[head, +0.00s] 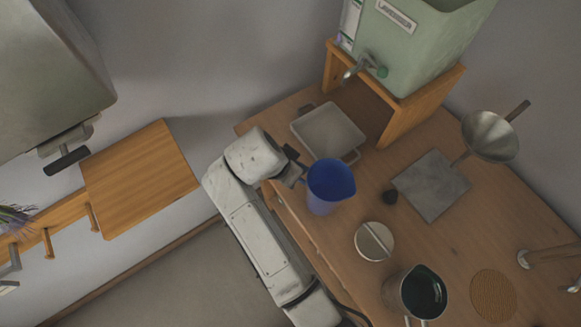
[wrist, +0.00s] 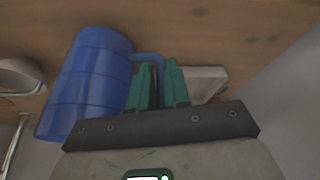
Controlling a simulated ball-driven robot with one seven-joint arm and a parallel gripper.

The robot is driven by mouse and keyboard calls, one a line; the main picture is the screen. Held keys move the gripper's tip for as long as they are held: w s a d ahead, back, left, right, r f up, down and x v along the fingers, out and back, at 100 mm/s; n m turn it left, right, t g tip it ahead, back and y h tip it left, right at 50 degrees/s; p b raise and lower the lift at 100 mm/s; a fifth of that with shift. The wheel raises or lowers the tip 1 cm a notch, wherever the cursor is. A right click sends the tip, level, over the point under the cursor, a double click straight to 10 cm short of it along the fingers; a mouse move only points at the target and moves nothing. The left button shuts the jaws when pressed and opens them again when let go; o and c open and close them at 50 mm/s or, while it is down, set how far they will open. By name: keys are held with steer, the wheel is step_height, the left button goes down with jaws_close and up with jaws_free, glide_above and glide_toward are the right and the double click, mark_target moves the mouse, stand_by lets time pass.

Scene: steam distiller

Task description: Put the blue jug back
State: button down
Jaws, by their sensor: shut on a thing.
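The blue jug (head: 330,183) is near the front edge of the wooden table in the head view, its open mouth facing up toward the camera. It also fills the left of the wrist view (wrist: 88,82), where it looks tilted. My gripper (head: 297,178) is at the jug's left side in the head view. In the wrist view its green fingers (wrist: 158,86) are shut on the jug's handle (wrist: 149,60). I cannot tell whether the jug's base touches the table. The jug's inside looks empty, though its bottom is not clear.
A shallow tray (head: 328,132) sits beneath the tap of a green tank (head: 415,50) on a wooden stand. A round lid (head: 374,242), a metal jug of dark liquid (head: 424,292) and a round mat (head: 493,294) stand nearby.

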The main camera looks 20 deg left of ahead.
steer(key=shift+f, duration=0.3)
steer(key=c, duration=1.1)
jaws_free()
steer(key=shift+r, duration=0.15)
steer(key=b+v, duration=0.1)
steer(key=v, duration=1)
steer(key=shift+s+r, duration=0.25)
steer(key=shift+r, duration=0.1)
